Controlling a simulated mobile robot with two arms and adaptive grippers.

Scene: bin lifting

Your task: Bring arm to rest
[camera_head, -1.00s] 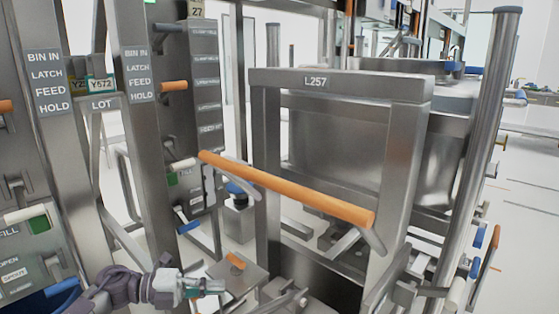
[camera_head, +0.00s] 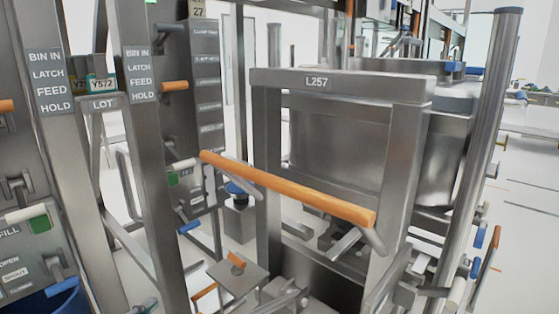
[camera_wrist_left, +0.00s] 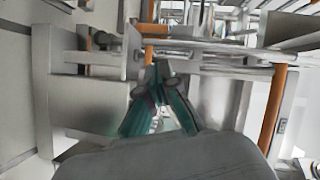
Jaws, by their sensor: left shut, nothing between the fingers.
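My left gripper (camera_wrist_left: 163,70) shows in the left wrist view with its teal fingers meeting at the tips, shut and empty. The rest of the left arm is outside that view. My right gripper is in neither view.
A long orange bar (camera_head: 285,188) crosses in front of the steel frame labelled L257 (camera_head: 345,83). Posts labelled BIN IN, LATCH, FEED, HOLD (camera_head: 141,75) stand at the left. A blue bin (camera_head: 58,300) shows at lower left. Orange rods (camera_wrist_left: 271,110) show in the wrist view.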

